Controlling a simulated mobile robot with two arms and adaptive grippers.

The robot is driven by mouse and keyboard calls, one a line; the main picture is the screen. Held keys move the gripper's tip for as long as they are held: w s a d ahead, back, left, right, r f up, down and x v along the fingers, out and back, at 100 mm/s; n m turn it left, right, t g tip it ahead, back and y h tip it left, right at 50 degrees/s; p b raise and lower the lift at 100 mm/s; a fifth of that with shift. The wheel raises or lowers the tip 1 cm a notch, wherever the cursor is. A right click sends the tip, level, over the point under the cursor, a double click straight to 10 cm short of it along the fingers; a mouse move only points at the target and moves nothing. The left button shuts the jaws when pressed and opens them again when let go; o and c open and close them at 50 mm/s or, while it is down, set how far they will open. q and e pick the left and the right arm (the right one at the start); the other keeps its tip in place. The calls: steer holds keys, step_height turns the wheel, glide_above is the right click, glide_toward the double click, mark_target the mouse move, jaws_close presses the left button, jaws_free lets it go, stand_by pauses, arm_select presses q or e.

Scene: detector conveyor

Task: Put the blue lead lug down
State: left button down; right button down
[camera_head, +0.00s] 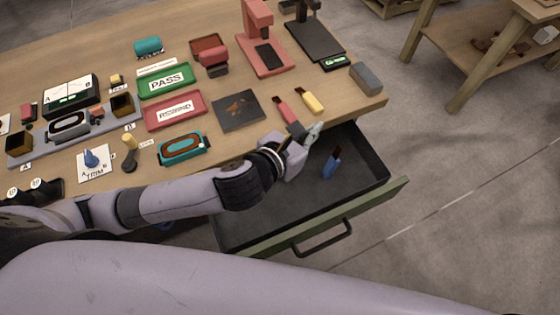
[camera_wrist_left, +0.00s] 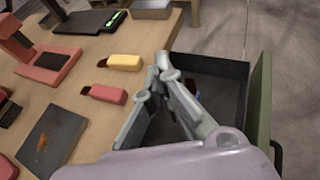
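The blue lead lug (camera_head: 331,165), with a dark reddish tip, is inside the open drawer (camera_head: 290,222), toward its right side. My left gripper (camera_head: 314,132) is over the back of the drawer near the table's edge, up and left of the blue lug and apart from it. In the left wrist view my left gripper (camera_wrist_left: 164,68) has its fingertips together with nothing seen between them. A small part of the blue lug (camera_wrist_left: 195,96) shows behind one finger; the rest is hidden there. My right gripper is not in view.
A red lug (camera_head: 287,112) and a yellow lug (camera_head: 313,102) lie on the table near its edge. A dark plate (camera_head: 238,110), a red REWIND tray (camera_head: 174,110), and a green PASS tray (camera_head: 166,81) are left of them. A grey block (camera_head: 366,77) sits at the right corner.

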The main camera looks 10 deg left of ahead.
arm_select(q)
steer(key=shift+w+d+f+m+g+h, duration=0.15)
steer(key=shift+w+d+m+h, duration=0.15)
steer(key=shift+w, duration=0.3)
steer(key=shift+w+d+f+m+g+h, duration=0.1)
steer(key=shift+w+d+m+g+h, duration=0.1)
steer(key=shift+w+d, duration=0.3)
steer(key=shift+w, duration=0.1)
steer(key=shift+a, duration=0.1)
